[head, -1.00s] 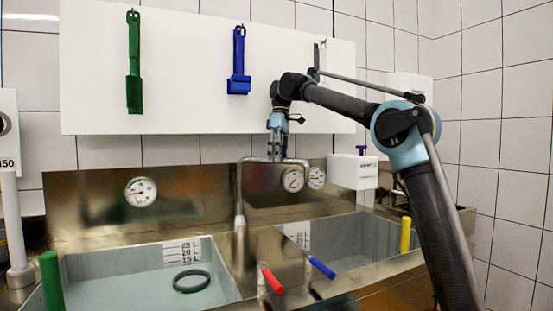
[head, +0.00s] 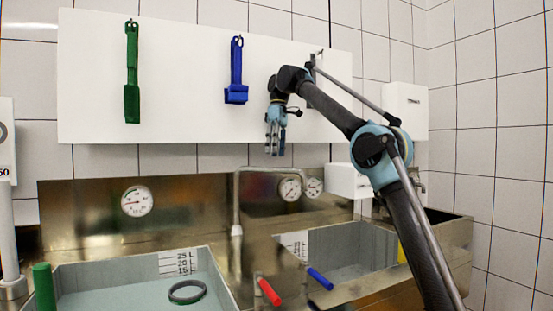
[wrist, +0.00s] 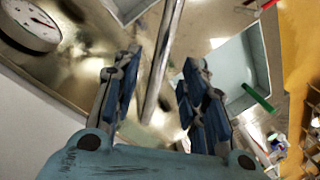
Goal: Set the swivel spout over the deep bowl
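The swivel spout is a bent metal pipe (head: 236,205). It rises between the two bowls, and its upper run extends right in front of the steel back panel. The left bowl (head: 222,277) holds a dark ring (head: 187,291); the right bowl (head: 350,244) looks empty. I cannot tell which bowl is deeper. My gripper (head: 273,152) points down above the spout's upper run, with a small gap in the head view. In the wrist view my gripper (wrist: 162,60) is open, with the pipe (wrist: 164,65) showing between its fingers, apparently beyond them.
A red handle (head: 269,291) and a blue handle (head: 320,279) stick out at the front. A green post (head: 44,287) stands at the left bowl. Gauges (head: 137,201) are on the back panel. Green (head: 132,75) and blue (head: 236,75) tools hang on the white board.

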